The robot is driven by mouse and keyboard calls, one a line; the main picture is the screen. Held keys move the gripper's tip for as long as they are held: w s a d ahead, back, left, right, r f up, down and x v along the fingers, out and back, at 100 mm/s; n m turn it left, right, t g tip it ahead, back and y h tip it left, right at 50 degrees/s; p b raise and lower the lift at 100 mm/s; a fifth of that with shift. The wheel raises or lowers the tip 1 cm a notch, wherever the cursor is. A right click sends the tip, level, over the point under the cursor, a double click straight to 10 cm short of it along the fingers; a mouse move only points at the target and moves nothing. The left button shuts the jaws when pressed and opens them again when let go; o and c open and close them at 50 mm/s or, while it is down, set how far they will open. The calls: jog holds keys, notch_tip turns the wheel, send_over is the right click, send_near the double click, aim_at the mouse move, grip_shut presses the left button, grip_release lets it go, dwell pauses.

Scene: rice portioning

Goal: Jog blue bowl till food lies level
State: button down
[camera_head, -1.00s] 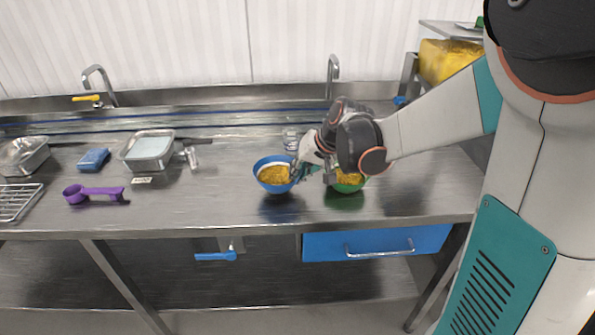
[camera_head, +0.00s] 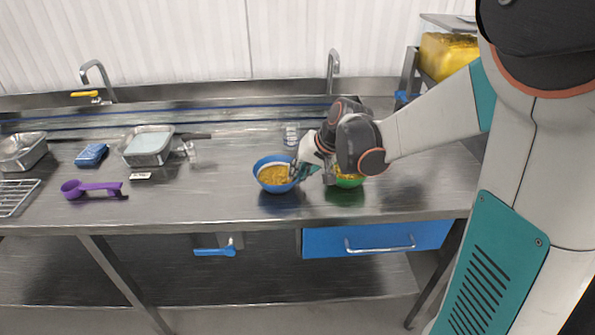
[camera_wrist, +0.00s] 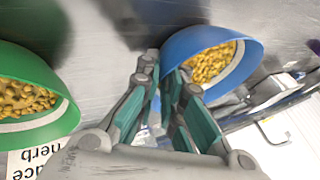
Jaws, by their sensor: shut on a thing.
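The blue bowl (camera_head: 262,184) stands on the steel counter in the head view, with yellow-brown food (camera_head: 275,175) inside. In the wrist view the blue bowl (camera_wrist: 185,44) is at the upper middle and looks tilted in that picture, with its lumpy food (camera_wrist: 212,63) showing. My gripper (camera_head: 297,172) is at the bowl's right side. In the wrist view its two teal-lined fingers (camera_wrist: 166,82) close on the near rim of the blue bowl. The arm hides part of the bowl's right edge in the head view.
A green bowl (camera_wrist: 62,118) of similar food stands just right of the blue bowl in the head view, partly behind my gripper. A purple scoop (camera_head: 95,188), blue sponge (camera_head: 91,154) and steel pan (camera_head: 147,158) lie left. The counter front is clear.

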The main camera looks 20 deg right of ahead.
jog(key=c, duration=1.7)
grip_release()
jog(key=shift+f, duration=0.1)
jog(key=shift+o, duration=0.2)
jog(key=shift+v, duration=3.75)
jog(key=w+a+r+t, duration=0.1)
jog(key=a+r, duration=0.2)
jog(key=a, duration=0.2)
jog(key=a+r+t, duration=0.1)
jog(key=a+r, duration=0.2)
jog(key=a, duration=0.2)
jog(key=s+d+f+n+h, duration=0.1)
jog(key=s+f+n, duration=0.1)
jog(key=s, duration=0.8)
jog(key=s+d+f+n+h, duration=0.2)
jog(key=s, duration=0.9)
jog(key=shift+s+f, duration=0.15)
jog(key=shift+f, duration=0.2)
